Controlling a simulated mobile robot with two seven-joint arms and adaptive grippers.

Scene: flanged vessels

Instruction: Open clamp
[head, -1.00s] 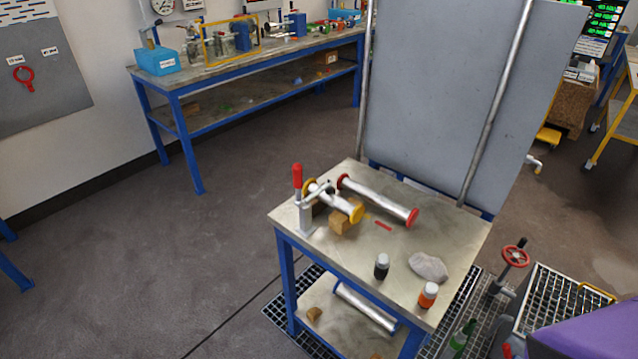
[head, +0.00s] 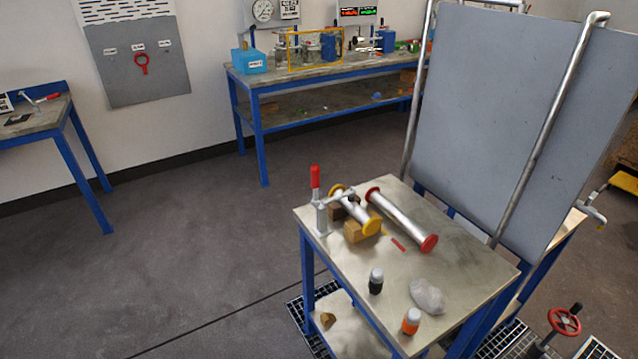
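A toggle clamp with an upright red handle (head: 315,178) stands at the far left corner of the small metal-topped table (head: 330,265). Its metal body (head: 322,218) is upright, and its arm reaches right over a short metal pipe piece with yellow flanges (head: 372,225). That vessel rests on wooden blocks (head: 361,232). Whether the clamp tip touches it is too small to tell. Neither of my grippers is in view.
A longer pipe with red flanges (head: 402,219) lies beside it. A black jar (head: 376,281), an orange jar (head: 411,321) and a grey cloth (head: 427,296) are nearer the front. A grey panel (head: 500,130) stands behind. Floor on the left is clear.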

